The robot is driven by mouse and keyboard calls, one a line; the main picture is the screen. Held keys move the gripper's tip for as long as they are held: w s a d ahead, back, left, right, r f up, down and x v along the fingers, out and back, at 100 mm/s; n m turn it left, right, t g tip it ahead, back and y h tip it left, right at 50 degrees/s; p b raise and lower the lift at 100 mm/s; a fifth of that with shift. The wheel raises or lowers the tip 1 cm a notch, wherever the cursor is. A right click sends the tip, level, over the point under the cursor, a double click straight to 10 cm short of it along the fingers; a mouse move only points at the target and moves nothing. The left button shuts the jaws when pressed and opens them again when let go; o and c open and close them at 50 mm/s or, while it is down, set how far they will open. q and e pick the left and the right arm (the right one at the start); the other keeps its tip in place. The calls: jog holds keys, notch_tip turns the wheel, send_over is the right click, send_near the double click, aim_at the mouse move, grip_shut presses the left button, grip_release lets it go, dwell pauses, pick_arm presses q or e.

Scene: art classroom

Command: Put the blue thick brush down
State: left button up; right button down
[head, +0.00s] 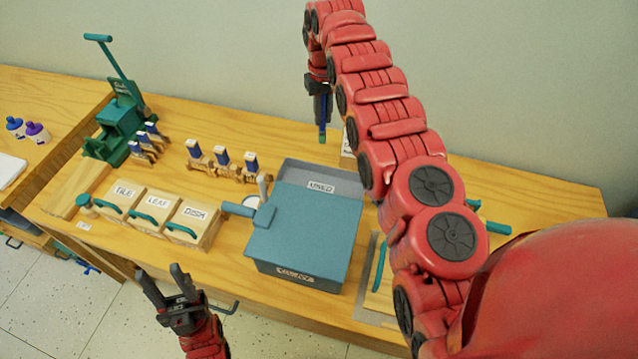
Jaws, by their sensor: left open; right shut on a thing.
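My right gripper (318,90) hangs above the back of the table, at the end of the raised red arm. It is shut on the blue thick brush (322,115), which points downward with a green tip at its lower end. The brush is behind the grey-blue box (310,228) in the picture and appears to hang clear of the table. Its upper part is hidden by the gripper. My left gripper (164,277) is open and empty in front of the table's front edge, its fingers pointing up.
My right arm hides the table's right part.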

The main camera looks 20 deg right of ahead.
jog(key=shift+d+p, duration=0.25)
jog(key=shift+p, duration=0.05)
jog(key=shift+d, duration=0.1)
jog(key=shift+d+p, duration=0.25)
jog(key=shift+p, duration=0.3)
jog(key=shift+f, duration=0.1)
jog(key=shift+n, duration=0.3)
jog(key=shift+d, duration=0.1)
